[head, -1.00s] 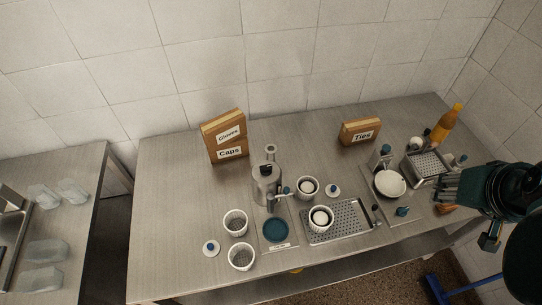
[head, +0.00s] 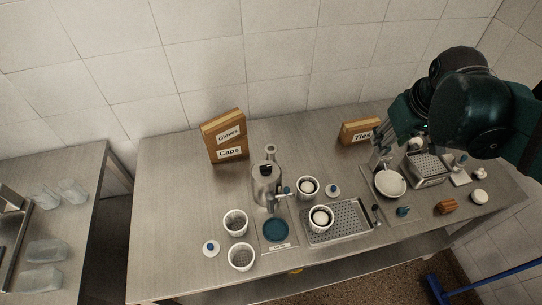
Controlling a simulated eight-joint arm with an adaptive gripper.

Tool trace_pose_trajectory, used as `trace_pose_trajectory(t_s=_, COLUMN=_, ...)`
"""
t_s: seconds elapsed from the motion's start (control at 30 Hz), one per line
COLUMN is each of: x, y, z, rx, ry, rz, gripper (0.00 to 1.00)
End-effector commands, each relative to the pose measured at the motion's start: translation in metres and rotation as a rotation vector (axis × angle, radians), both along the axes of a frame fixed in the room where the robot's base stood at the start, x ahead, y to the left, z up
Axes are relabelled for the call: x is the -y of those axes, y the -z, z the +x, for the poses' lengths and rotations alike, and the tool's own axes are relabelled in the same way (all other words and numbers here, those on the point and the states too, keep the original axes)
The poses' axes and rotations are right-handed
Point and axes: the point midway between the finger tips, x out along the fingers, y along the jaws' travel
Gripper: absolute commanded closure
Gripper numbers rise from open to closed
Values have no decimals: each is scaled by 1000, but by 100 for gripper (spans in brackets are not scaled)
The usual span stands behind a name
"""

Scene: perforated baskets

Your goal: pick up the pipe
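No thing in the head view can be told for certain as the pipe; it may be small or hidden by my arm. My gripper (head: 384,140) points down at the right part of the steel table (head: 180,220), in front of the Ties box. Its fingertips are over or close to a small upright metal piece (head: 377,163) behind a white round dish (head: 390,184). Contact cannot be made out. The fingers are small and partly merge with what is behind them, so their opening is unclear.
A perforated steel basket (head: 428,168) stands right of the gripper. The Ties box (head: 357,131) is close behind it. A perforated tray (head: 338,222), a metal vessel (head: 266,183) and white cups (head: 236,222) stand to the left. The table's left part is clear.

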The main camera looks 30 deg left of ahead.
Motion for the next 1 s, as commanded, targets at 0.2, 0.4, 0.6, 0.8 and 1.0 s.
trace_pose_trajectory(t_s=0.2, x=-49, y=14, z=14, rx=-34, ry=-117, rz=-34, gripper=64)
trace_pose_trajectory(t_s=0.4, x=-93, y=30, z=23, rx=-64, ry=-223, rz=-65, gripper=64)
trace_pose_trajectory(t_s=0.6, x=-139, y=50, z=27, rx=-96, ry=-331, rz=-97, gripper=64)
trace_pose_trajectory(t_s=0.8, x=-186, y=72, z=28, rx=-124, ry=-438, rz=-128, gripper=64)
trace_pose_trajectory(t_s=1.0, x=-233, y=97, z=24, rx=-152, ry=-546, rz=-160, gripper=64)
